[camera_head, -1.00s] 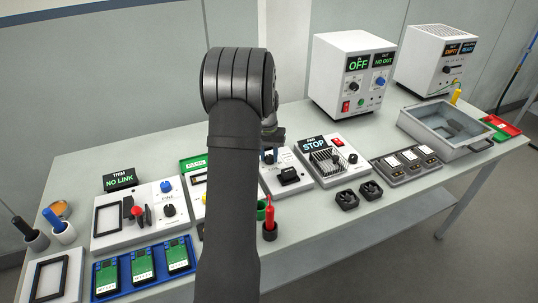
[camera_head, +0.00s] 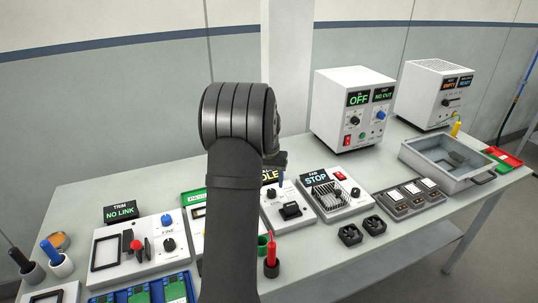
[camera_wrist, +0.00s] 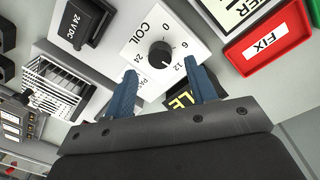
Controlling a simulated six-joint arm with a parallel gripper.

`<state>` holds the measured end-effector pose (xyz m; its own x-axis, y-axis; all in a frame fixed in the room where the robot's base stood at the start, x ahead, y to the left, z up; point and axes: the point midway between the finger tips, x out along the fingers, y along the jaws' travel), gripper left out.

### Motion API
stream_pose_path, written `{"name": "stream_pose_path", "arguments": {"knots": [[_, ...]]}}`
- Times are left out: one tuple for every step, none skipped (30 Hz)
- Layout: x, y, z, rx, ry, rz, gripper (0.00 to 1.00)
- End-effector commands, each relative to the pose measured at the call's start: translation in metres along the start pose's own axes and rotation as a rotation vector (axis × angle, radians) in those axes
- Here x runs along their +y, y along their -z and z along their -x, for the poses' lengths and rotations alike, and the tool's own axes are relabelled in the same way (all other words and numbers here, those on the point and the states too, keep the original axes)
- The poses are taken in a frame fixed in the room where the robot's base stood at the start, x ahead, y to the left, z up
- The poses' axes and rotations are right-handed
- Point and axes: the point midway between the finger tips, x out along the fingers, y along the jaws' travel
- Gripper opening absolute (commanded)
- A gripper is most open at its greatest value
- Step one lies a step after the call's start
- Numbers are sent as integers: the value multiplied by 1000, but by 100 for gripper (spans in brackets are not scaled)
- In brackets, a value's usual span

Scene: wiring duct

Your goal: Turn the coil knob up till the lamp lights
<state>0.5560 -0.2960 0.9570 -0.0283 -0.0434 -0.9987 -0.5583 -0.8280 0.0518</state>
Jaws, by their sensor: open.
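The black coil knob (camera_wrist: 160,53) sits on a white panel lettered COIL, inside a scale marked 0, 6, 12 and 24. In the head view the knob (camera_head: 271,193) shows just below my gripper (camera_head: 273,177). In the wrist view my gripper (camera_wrist: 160,67) is open and empty, with one blue finger on each side below the knob. I cannot tell how far above the panel the fingertips are. The knob's pointer setting is too small to read surely. A dark display (camera_wrist: 182,98) with yellow letters ending in LE is partly hidden by a finger. No lit lamp can be made out.
A black 24 VDC block (camera_wrist: 86,22) and a fan unit with a wire guard (camera_head: 325,195) stand beside the coil panel. A red FIX tray (camera_wrist: 265,45) lies on its other side. A red-handled tool (camera_head: 271,250) stands in a holder in front.

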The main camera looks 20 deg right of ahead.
Motion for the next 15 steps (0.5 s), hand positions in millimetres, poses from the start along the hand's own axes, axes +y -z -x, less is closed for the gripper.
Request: {"name": "stream_pose_path", "arguments": {"knots": [[0,1,14,4,1,0,52],[0,1,22,5,1,0,52],[0,1,32,5,1,0,52],[0,1,40,6,1,0,52],[0,0,47,4,1,0,52],[0,1,57,5,1,0,52],[0,1,65,5,1,0,52],[0,1,72,4,1,0,52],[0,1,81,5,1,0,52],[0,1,87,4,1,0,52],[0,1,93,4,1,0,52],[0,0,101,3,1,0,52],[0,0,107,4,1,0,52],[0,0,111,3,1,0,52],[0,0,117,2,0,0,52]]}}
